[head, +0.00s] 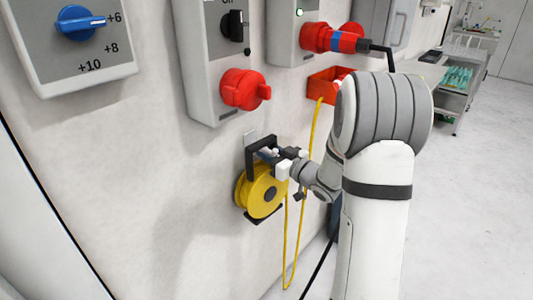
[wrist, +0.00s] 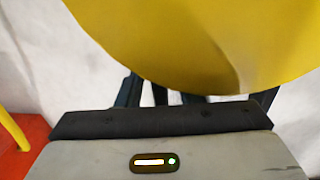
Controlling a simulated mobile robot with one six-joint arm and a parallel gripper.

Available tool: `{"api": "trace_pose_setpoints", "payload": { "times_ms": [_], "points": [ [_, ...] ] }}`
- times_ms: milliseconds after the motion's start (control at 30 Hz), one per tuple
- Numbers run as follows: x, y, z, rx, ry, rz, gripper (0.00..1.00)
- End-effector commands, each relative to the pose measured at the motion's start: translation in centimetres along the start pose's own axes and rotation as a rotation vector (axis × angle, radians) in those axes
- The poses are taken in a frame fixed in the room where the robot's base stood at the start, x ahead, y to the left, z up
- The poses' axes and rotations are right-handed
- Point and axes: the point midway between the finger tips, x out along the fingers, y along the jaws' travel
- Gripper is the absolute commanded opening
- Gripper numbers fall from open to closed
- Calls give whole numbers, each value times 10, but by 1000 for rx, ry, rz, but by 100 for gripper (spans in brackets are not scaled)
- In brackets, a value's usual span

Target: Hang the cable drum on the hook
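The cable drum (head: 262,195) is a yellow reel with a dark centre and a black frame, close against the white wall in the head view. Its yellow flange (wrist: 200,35) fills the upper part of the wrist view. A pale metal plate (head: 249,139), perhaps part of the hook, shows just above the frame; the hook's tip cannot be made out. My gripper (head: 275,155) is at the top of the black frame. In the wrist view, dark finger parts show partly behind the flange, but the fingertips are hidden. Whether they close on the frame cannot be seen.
A red socket (head: 240,90) and grey boxes are on the wall above the drum. A red open bin (head: 325,85) is to the right, with a yellow cable (head: 290,240) hanging below it. A trolley (head: 458,80) stands at back right; the right floor is clear.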

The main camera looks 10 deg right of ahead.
Motion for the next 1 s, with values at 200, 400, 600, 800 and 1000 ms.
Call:
{"api": "trace_pose_setpoints", "payload": {
  "times_ms": [200,400,600,800,1000],
  "points": [
    [-17,0,1,1,-4,1,36],
    [-52,0,0,1,-1,3,36],
    [-75,0,0,1,-1,2,36],
    [-74,4,-17,-43,-75,80,36],
    [-75,12,-45,-101,-254,264,36]
  ]
}}
